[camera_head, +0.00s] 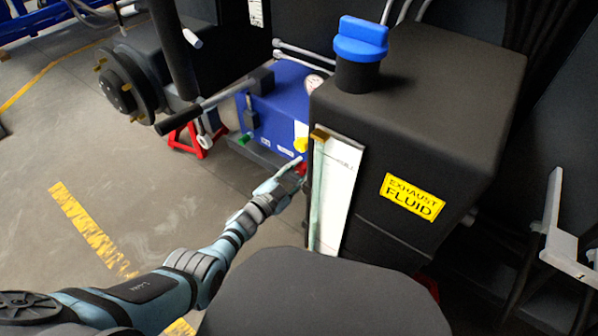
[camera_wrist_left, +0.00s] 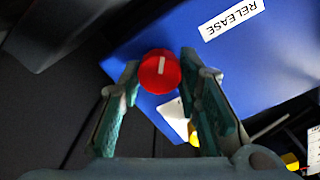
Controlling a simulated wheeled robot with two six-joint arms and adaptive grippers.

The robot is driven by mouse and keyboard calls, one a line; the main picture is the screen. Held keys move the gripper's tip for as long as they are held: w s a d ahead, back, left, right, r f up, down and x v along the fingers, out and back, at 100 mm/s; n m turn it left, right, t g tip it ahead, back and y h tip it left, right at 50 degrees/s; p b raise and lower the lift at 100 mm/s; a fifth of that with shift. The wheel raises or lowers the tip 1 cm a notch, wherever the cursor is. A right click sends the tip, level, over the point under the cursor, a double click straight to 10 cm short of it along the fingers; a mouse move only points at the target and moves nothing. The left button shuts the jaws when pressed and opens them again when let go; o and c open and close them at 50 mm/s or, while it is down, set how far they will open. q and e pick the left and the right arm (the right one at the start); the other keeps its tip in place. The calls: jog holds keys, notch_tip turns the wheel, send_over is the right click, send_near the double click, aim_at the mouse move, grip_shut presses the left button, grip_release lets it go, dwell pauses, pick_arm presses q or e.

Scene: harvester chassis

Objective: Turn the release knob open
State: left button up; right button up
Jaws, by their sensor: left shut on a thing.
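The release knob (camera_wrist_left: 159,72) is a round red knob with a white line across its face, in the left wrist view. It sits on the blue box (camera_wrist_left: 150,40), near a white "RELEASE" label (camera_wrist_left: 233,20). My left gripper (camera_wrist_left: 160,80) is shut on the knob, with one finger on each side of it. In the head view my left gripper (camera_head: 290,174) reaches the front of the blue box (camera_head: 270,104), and only a bit of red shows at its tips. My right gripper is not in view.
A black tank with an "EXHAUST FLUID" label (camera_head: 413,196) and a blue cap (camera_head: 361,38) stands close to the right of my left gripper. A yellow knob (camera_head: 300,145) and a green knob (camera_head: 243,140) are nearby. The floor at left is open.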

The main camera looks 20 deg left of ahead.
pick_arm(q)
jog(key=shift+s+f+n, duration=0.1)
jog(key=shift+n, duration=0.8)
jog(key=n, duration=0.2)
jog(key=shift+n, duration=2.3)
jog(key=o, duration=1)
jog(key=shift+o, duration=0.7)
jog(key=shift+a, duration=0.1)
